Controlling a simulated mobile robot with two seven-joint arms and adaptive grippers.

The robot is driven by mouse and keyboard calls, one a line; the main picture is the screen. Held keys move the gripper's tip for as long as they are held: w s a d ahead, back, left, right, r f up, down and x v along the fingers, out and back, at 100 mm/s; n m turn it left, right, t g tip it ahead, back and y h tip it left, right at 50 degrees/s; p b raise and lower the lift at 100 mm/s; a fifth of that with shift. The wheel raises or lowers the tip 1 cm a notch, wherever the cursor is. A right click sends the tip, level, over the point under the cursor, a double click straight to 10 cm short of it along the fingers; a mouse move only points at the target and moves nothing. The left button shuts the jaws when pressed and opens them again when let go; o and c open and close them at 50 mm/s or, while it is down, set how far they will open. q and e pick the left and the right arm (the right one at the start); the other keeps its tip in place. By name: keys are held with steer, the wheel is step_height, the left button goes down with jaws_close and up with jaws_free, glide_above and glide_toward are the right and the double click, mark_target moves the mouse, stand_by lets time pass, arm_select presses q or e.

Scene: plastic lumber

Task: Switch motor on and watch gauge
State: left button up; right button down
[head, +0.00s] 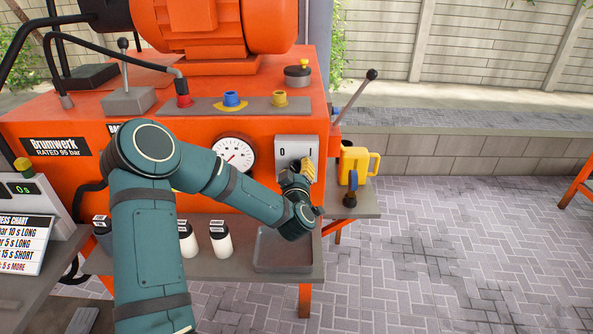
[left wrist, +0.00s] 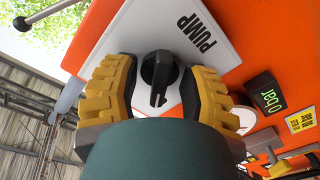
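The pump switch plate (head: 297,141) is light grey, marked 0 and I, on the front of the orange machine. In the left wrist view it reads PUMP, with a black rotary knob (left wrist: 157,76). My left gripper (head: 305,172) is at the plate and hides the knob in the head view. Its yellow-and-black fingers (left wrist: 158,95) stand open on either side of the knob, close to it; I cannot tell whether they touch. The round white gauge (head: 235,154) with a red needle is left of the plate. A small display (left wrist: 268,98) reads 0 bar. My right gripper is not in view.
A lever (head: 356,98) sticks out right of the plate. A yellow jug (head: 357,165) stands on a side shelf. A chart (head: 22,243) is at far left.

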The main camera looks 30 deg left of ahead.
arm_select(q)
jaws_close()
steer(key=shift+m, duration=0.3)
steer(key=shift+m+b, duration=0.8)
steer(key=shift+m, duration=0.2)
steer(key=m+b, duration=0.2)
steer(key=m, duration=0.5)
steer(key=shift+r+m+b, duration=0.1)
steer(key=shift+m+b, duration=0.3)
steer(key=shift+m, duration=1.6)
steer(key=shift+a, duration=0.1)
